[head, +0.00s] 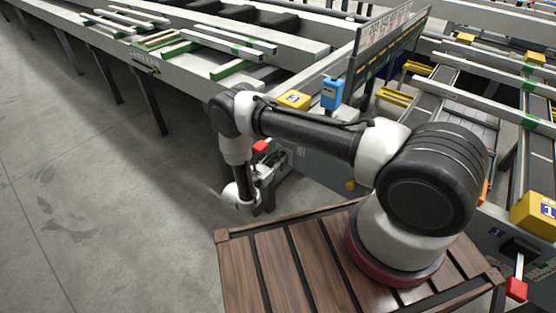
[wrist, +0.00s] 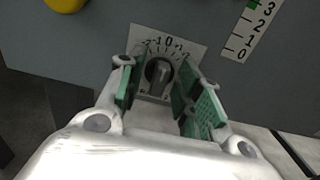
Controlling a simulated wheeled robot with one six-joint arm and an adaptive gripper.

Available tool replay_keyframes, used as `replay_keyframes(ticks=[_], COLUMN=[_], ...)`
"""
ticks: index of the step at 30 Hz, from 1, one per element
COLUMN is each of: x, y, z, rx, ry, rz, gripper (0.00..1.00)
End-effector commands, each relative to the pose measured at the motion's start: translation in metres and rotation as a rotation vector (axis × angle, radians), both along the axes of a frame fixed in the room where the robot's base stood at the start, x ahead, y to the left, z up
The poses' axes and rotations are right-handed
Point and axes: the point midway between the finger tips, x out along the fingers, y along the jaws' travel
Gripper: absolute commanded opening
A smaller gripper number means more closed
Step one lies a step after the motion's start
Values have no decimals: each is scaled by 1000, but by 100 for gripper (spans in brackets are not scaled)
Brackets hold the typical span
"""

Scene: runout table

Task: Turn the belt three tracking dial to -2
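In the wrist view a dark round dial (wrist: 159,76) with a raised bar grip sits on a white scale plate (wrist: 188,46) on a grey panel. Numbers run in an arc above it, with a 0 near the top; the outer ones are too small or covered to read surely. The bar looks close to upright; its exact setting cannot be told. My gripper (wrist: 157,80) is open, its green-padded fingers on either side of the dial, with visible gaps. In the head view my gripper is low by the machine's side, and the dial cannot be made out.
A vertical number scale (wrist: 250,30) is right of the dial, and a yellow round part (wrist: 66,4) is at upper left. In the head view a blue box (head: 332,92) and a yellow block (head: 294,100) stand on the machine. Bare floor (head: 90,200) lies left.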

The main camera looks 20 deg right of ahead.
Motion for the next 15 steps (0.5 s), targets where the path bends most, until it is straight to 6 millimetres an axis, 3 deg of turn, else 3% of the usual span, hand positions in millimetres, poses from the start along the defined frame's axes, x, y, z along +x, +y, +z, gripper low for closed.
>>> replay_keyframes(ticks=[3, 8, 15], x=[0, 0, 0], y=[0, 0, 0], z=[0, 0, 0], rx=[0, 0, -2], ry=[0, 0, 4], rz=[0, 0, 0], gripper=[31, 2, 0])
